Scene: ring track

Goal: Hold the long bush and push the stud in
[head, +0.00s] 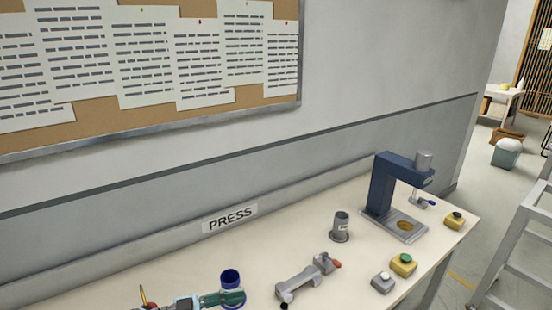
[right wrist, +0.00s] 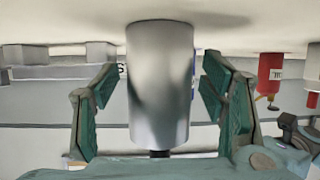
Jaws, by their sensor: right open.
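A dark blue hollow tube (head: 231,277), which looks like the long bush, stands upright with its open mouth up at the bottom of the head view. My left gripper (head: 228,297), with green fingers, is around it and appears shut on it; its lower part is hidden. In the right wrist view a smooth silver cylinder (right wrist: 160,85) sits between the fingers of my right gripper (right wrist: 158,95). The fingers are open, with a gap on both sides. I cannot tell whether this cylinder is the stud. My right gripper is not seen in the head view.
A blue press (head: 385,190) stands at the back right of the table (head: 290,240). Nearby are a grey labelled cylinder (head: 341,228), a grey clamp (head: 300,284) with a red tip, and small button boxes (head: 403,265). A red labelled object (right wrist: 270,75) shows in the right wrist view.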

